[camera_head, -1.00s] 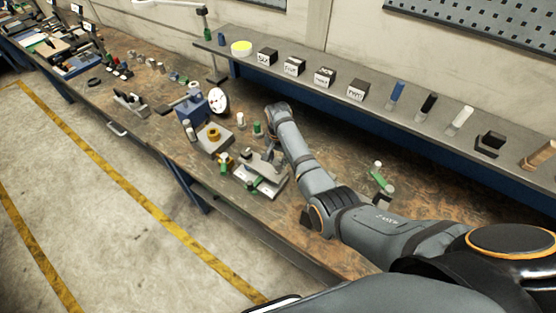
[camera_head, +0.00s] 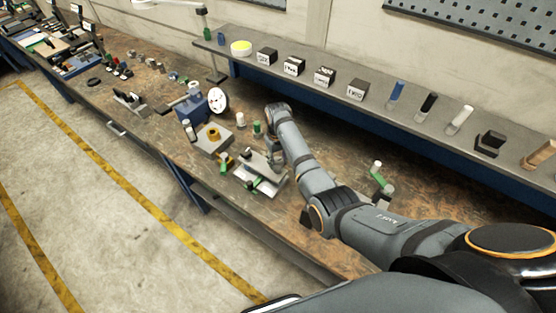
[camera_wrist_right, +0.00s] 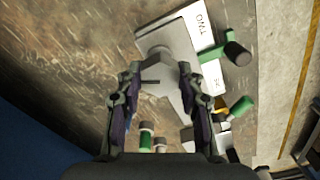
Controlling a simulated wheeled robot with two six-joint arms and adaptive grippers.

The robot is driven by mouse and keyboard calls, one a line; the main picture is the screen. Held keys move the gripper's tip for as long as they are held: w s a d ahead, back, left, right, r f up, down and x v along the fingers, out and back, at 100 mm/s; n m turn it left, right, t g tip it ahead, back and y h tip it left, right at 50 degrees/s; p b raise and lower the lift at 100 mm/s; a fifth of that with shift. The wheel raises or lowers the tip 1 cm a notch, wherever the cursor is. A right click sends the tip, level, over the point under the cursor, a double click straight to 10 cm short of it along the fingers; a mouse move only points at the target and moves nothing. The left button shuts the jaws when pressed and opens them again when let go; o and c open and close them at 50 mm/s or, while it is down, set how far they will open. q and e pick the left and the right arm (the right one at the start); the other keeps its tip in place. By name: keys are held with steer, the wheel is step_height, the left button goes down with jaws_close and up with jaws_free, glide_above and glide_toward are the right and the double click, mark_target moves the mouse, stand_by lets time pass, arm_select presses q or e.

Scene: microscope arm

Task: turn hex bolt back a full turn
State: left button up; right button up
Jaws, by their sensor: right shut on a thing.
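In the right wrist view, a grey metal piece (camera_wrist_right: 166,42) lies at the fingertips of my right gripper (camera_wrist_right: 161,72). It looks like the bolt end of the fixture, but its hex shape cannot be made out clearly. The fingers stand on either side of it, shut on it. A pale plate marked "TWO" (camera_wrist_right: 196,34) lies beside it. In the head view my right gripper (camera_head: 272,162) is down at the small grey fixture plate (camera_head: 274,186); the bolt there is hidden or too small to tell. My left gripper is not in view.
Green pieces with dark caps (camera_wrist_right: 237,52) stick out close to the right finger. A plate with a brass ring (camera_head: 213,134) and a white dial (camera_head: 218,100) stand to the left. A shelf (camera_head: 300,84) runs behind.

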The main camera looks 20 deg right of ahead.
steer(key=n, duration=0.4)
steer(key=shift+s+f+n, duration=0.2)
steer(key=shift+f+n, duration=0.05)
steer(key=shift+n, duration=0.05)
steer(key=n, duration=0.3)
steer(key=shift+n, duration=0.3)
steer(key=n, duration=0.4)
steer(key=shift+a+n, duration=0.1)
steer(key=shift+n, duration=0.2)
steer(key=n, duration=0.3)
steer(key=shift+f+n, duration=0.1)
steer(key=shift+n, duration=0.2)
steer(key=n, duration=0.4)
steer(key=shift+n, duration=0.3)
steer(key=n, duration=0.3)
steer(key=shift+n, duration=0.3)
steer(key=n, duration=0.3)
steer(key=shift+n, duration=2)
